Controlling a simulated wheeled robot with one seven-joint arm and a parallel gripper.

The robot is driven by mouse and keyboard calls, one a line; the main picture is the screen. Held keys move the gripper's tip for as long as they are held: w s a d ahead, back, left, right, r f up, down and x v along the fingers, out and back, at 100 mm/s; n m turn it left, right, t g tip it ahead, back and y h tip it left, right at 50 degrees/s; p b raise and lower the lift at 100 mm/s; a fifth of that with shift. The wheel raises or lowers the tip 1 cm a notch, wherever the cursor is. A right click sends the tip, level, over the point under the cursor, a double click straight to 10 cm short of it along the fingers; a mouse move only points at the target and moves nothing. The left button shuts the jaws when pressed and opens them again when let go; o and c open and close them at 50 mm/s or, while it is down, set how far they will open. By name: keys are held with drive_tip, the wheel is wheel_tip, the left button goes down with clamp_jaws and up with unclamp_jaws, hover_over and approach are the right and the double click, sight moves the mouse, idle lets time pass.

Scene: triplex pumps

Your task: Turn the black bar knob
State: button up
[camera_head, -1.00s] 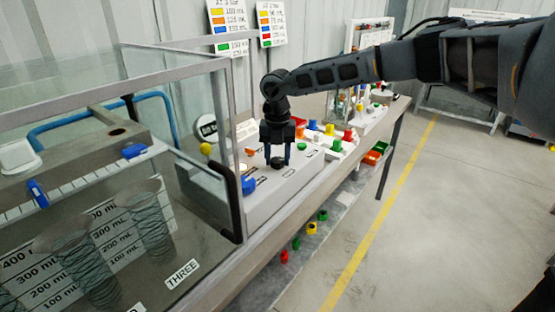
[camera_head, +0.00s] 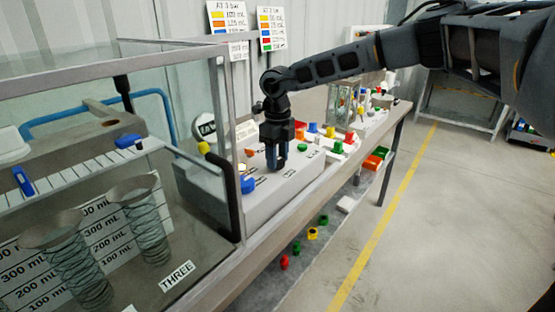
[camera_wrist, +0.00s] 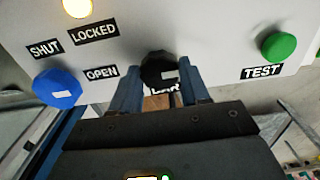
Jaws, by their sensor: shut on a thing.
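The black bar knob (camera_wrist: 158,68) is on the pale panel of a sloped console (camera_head: 232,205). It is dark, with a small white mark on its top. My gripper (camera_wrist: 160,78) reaches down to the panel, with one blue-grey finger on each side of the knob, and is shut on it. In the head view, my gripper (camera_head: 276,163) points down over the console and hides the knob. The label below the knob is partly covered by the fingers.
On the same panel are a blue knob (camera_wrist: 57,88) near SHUT, LOCKED and OPEN labels, a green TEST button (camera_wrist: 279,46) and a lit yellowish lamp (camera_wrist: 77,7). A glass-walled case (camera_head: 120,55) stands close on the left. Coloured blocks (camera_head: 330,131) lie beyond the gripper.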

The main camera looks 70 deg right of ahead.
sight(278, 160)
drive_tip(key=n+b, duration=0.1)
drive_tip(key=n, duration=0.3)
drive_tip(key=shift+n, duration=0.3)
drive_tip(key=n+b, duration=0.1)
drive_tip(key=n, duration=0.3)
drive_tip(key=shift+n, duration=0.3)
drive_tip(key=n, duration=0.4)
drive_tip(key=shift+n, duration=0.3)
drive_tip(key=shift+n+b, duration=0.4)
drive_tip(key=shift+n, duration=1.6)
drive_tip(key=o, duration=1.1)
drive_tip(key=shift+c, duration=0.2)
drive_tip(key=shift+r+b, duration=0.45)
drive_tip(key=shift+r, duration=3.5)
